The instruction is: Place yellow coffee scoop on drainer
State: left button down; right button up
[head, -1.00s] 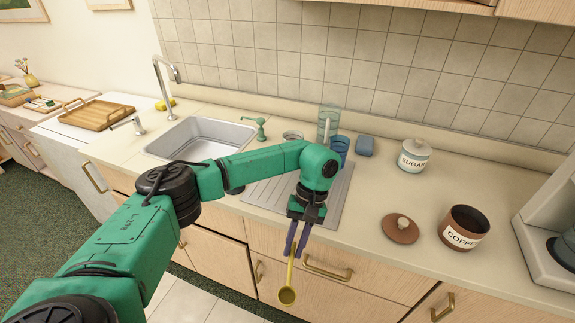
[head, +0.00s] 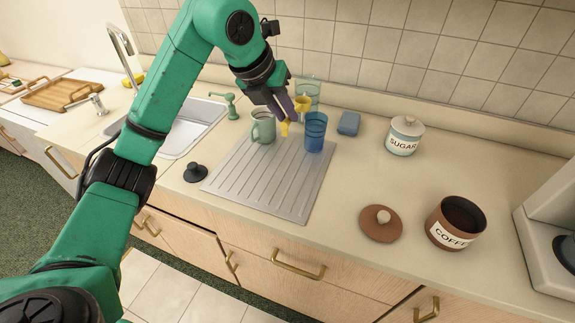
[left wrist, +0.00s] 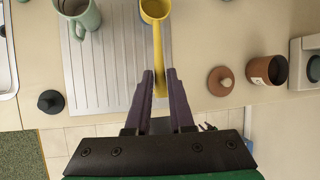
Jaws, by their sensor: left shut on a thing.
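The yellow coffee scoop (head: 302,103) is held in my left gripper (head: 287,110), over the back part of the drainer, between a green mug and a blue glass. The left wrist view shows its handle (left wrist: 158,55) between the fingers (left wrist: 160,85), with the bowl beyond the fingertips. The drainer (head: 250,182) is a grey ribbed board set on the counter right of the sink; it also shows in the left wrist view (left wrist: 105,98). The gap between scoop and drainer is hard to judge. My right gripper is not in view.
The green mug (head: 263,128), blue glass (head: 315,133) and a clear teal glass (head: 310,88) stand at the drainer's back. A black stopper (head: 195,173) lies to its left. A blue sponge (head: 349,123) is to its right. The drainer's front is clear.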

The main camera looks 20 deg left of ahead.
pick_arm(q)
jog(key=f+p, duration=0.1)
jog(key=f, duration=1.1)
jog(key=f+p, duration=0.1)
jog(key=f, duration=0.5)
jog(key=shift+s+a+f+p, duration=0.3)
jog(key=shift+s+p, duration=0.05)
jog(key=shift+f, duration=0.15)
jog(key=c, duration=0.8)
grip_release()
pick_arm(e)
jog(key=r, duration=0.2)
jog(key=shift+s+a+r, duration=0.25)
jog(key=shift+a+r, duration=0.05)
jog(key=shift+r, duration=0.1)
pick_arm(q)
jog(key=shift+r, duration=0.2)
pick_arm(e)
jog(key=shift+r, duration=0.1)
pick_arm(q)
jog(key=shift+s+r, duration=0.1)
jog(key=shift+r, duration=0.2)
jog(key=b+v, duration=0.2)
jog(key=v, duration=0.9)
jog(key=shift+a+r, duration=0.1)
jog(key=shift+r, duration=0.05)
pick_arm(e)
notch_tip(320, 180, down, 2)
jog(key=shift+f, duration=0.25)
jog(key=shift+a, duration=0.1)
